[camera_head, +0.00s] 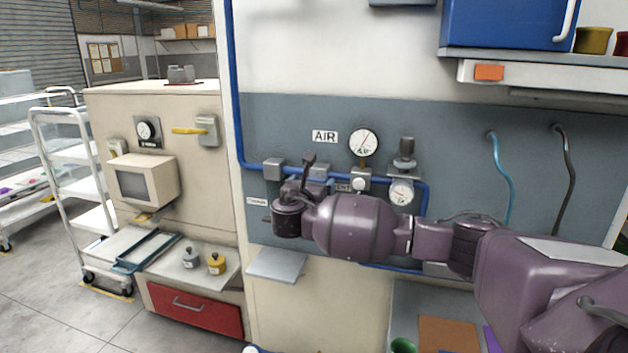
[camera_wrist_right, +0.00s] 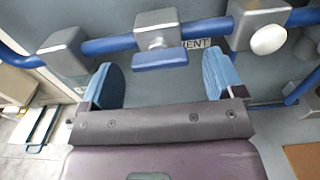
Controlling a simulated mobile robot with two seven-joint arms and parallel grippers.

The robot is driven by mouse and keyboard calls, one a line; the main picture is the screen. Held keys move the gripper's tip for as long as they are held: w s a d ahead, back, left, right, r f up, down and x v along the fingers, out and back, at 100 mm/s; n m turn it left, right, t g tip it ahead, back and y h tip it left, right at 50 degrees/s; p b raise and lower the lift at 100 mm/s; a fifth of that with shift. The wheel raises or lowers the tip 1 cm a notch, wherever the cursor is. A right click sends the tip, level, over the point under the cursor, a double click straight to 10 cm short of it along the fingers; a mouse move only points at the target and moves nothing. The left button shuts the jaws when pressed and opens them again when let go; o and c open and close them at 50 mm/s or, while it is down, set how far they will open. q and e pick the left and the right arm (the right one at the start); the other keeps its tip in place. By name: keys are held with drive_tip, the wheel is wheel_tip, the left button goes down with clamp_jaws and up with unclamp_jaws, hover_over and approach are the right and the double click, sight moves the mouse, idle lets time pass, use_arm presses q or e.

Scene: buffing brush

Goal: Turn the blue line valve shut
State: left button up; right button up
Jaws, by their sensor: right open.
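The blue line (camera_head: 254,167) runs down the wall corner and along the grey panel under the AIR label. In the right wrist view the valve (camera_wrist_right: 157,20) is a grey block on the blue pipe with a flat blue handle (camera_wrist_right: 160,59). The handle lies roughly parallel to the pipe. My right gripper (camera_wrist_right: 162,78) is open and empty, its blue-padded fingers on either side of the handle and apart from it. In the head view my right gripper (camera_head: 298,188) is at the panel and partly hides the valve (camera_head: 319,171). My left gripper is not in view.
A pressure gauge (camera_head: 363,142) and a regulator with a smaller gauge (camera_head: 401,192) are right of the valve. Grey blocks (camera_wrist_right: 63,52) sit on the pipe beside it. A small grey shelf (camera_head: 277,264) juts out below. Hoses (camera_head: 503,180) hang at right.

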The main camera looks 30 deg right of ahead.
drive_tip(key=shift+x, duration=0.9)
drive_tip(key=c, duration=0.9)
